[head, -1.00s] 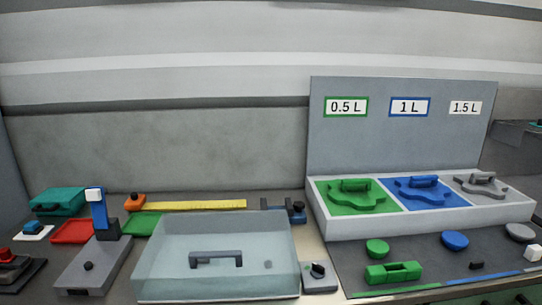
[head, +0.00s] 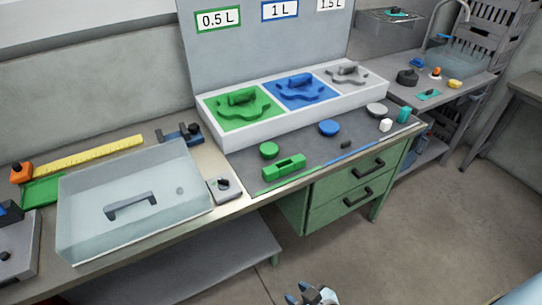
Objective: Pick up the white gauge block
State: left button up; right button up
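The white gauge block (head: 385,125) is a small white block standing on the dark mat near the right end of the bench, in front of the grey round knob. Nothing touches it. My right gripper (head: 303,292) shows only in part at the bottom edge, low in front of the bench and well apart from the block. Its fingers are small and cut off, so I cannot tell whether it is open or shut. My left gripper is not in view.
Near the block are a teal cylinder (head: 404,115), a grey disc (head: 377,110), a blue disc (head: 329,128) and a small black piece (head: 346,145). A green handled block (head: 285,167) lies left. A clear cover (head: 135,200) stands further left. The floor (head: 440,220) at right is clear.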

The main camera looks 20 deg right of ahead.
aim_at(385, 124)
jog(key=z, duration=1.6)
jog(key=i+l+u, duration=0.1)
jog(key=u, duration=0.3)
jog(key=i+l+u, duration=0.15)
jog(key=u, duration=0.25)
jog(key=i+l+u, duration=0.1)
jog(key=u, duration=0.25)
jog(key=i+l+u, duration=0.15)
jog(key=l, duration=0.2)
jog(key=i+l+u, duration=0.15)
jog(key=l, duration=0.2)
jog(key=l+u, duration=0.1)
jog(key=l, duration=0.3)
